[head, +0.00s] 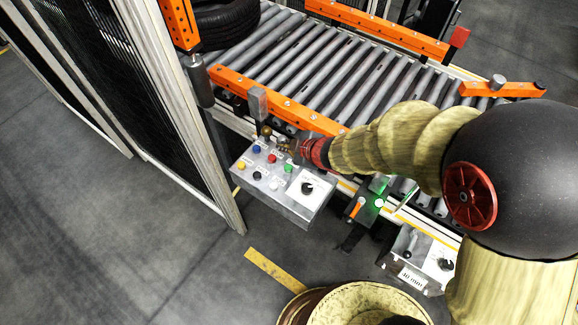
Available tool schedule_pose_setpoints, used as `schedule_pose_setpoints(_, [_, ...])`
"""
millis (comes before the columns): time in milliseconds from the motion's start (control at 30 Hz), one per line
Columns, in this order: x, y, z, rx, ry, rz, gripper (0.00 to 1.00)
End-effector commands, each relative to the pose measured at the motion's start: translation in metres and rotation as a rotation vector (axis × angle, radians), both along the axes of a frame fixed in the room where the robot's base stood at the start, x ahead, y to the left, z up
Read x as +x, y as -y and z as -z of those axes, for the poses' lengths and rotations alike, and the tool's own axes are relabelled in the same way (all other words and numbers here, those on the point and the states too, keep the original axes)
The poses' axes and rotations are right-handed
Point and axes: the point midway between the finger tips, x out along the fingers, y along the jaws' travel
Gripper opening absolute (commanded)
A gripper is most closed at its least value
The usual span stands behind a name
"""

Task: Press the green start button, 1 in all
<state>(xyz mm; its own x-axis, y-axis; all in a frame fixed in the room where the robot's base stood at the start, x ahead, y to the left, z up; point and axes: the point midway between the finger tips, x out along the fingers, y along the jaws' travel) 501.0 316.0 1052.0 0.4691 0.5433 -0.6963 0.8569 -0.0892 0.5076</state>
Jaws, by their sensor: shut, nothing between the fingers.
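The control box (305,205) is a grey panel at the conveyor's near side, with several coloured buttons and a black rotary knob on top. The green button (288,167) is at the right end of its back row, beside the red button (272,158) and the blue button (256,149). My gripper (278,140) is shut and empty, just behind this back row by the conveyor's edge. It looks apart from the green button, but its height above the panel is hard to judge. The small fingertips are not clear.
The roller conveyor (345,70) has orange rails and a black tyre (222,22) at its upper left. A mesh fence (180,100) stands left of the box. A glowing green light (379,203) and a second control box (425,262) are at the right.

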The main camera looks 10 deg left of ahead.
Motion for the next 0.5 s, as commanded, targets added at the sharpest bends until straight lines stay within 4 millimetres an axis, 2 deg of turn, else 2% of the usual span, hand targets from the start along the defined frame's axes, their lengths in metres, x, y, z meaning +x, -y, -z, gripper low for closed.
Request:
schedule_pose_setpoints(267, [0.0,0.0,0.009,0.0,-0.001,0.001,0.0])
schedule_pose_setpoints(500, [0.0,0.0,0.034,0.0,-0.001,0.002,0.0])
